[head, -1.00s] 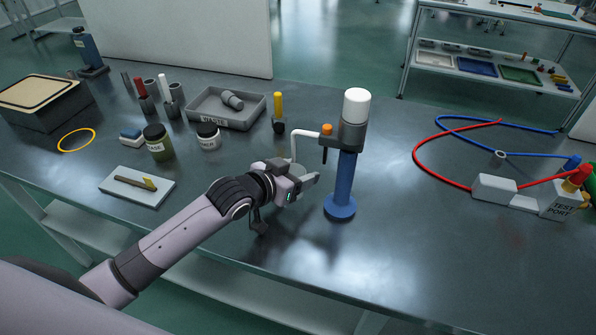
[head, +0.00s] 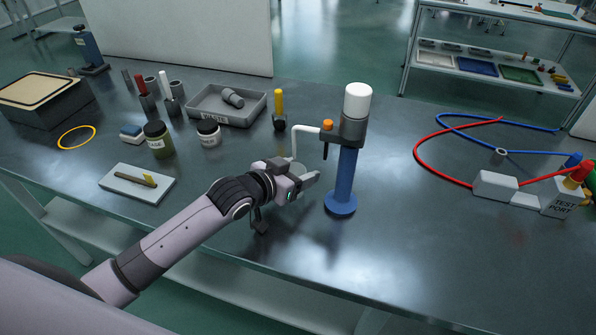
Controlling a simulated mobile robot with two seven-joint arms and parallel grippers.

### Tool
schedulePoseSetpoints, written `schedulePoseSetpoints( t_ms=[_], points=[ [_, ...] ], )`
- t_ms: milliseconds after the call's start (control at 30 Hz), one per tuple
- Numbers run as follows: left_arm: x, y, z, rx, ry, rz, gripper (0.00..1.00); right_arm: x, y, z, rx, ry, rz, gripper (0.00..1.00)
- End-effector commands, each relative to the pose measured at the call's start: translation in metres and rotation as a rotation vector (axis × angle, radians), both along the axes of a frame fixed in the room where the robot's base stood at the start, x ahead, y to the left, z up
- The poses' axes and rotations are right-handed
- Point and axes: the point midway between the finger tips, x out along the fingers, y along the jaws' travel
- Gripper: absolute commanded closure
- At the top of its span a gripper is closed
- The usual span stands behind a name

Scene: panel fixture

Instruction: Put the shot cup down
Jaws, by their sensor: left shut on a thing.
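My left gripper (head: 306,183) is low over the table, just left of the blue column of the dispenser stand (head: 343,180). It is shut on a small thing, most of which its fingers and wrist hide. A faint, pale, see-through shape (head: 299,168), which looks like the shot cup, shows just behind the fingers. It is below the white bent spout (head: 294,143) of the dispenser. I cannot tell whether the cup touches the table. My right gripper is not in view.
Jars (head: 157,140) and a white board (head: 125,190) are left. Red and blue hoses (head: 425,168) lie right.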

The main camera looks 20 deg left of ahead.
Motion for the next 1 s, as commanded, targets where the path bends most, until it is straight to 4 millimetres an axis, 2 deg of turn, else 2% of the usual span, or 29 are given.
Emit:
schedulePoseSetpoints(
  t_ms=[33,367,400,467,800,1000],
  points=[
    [-0.004,-0.001,-0.015,0.007,0.02,-0.001,0.7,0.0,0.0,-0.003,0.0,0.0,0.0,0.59],
    [-0.005,-0.002,-0.018,0.007,0.023,-0.004,0.7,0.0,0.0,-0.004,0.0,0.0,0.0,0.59],
    [-0.005,-0.002,-0.018,0.006,0.024,-0.005,0.28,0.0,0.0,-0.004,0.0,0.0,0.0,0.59],
    [-0.005,-0.002,-0.018,0.005,0.024,-0.004,0.12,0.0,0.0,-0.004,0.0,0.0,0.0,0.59],
    [-0.007,-0.002,-0.018,0.003,0.024,-0.004,0.12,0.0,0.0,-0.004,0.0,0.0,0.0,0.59],
    [-0.021,0.006,-0.01,0.006,0.024,-0.003,0.12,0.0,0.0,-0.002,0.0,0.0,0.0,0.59]
  ],
)
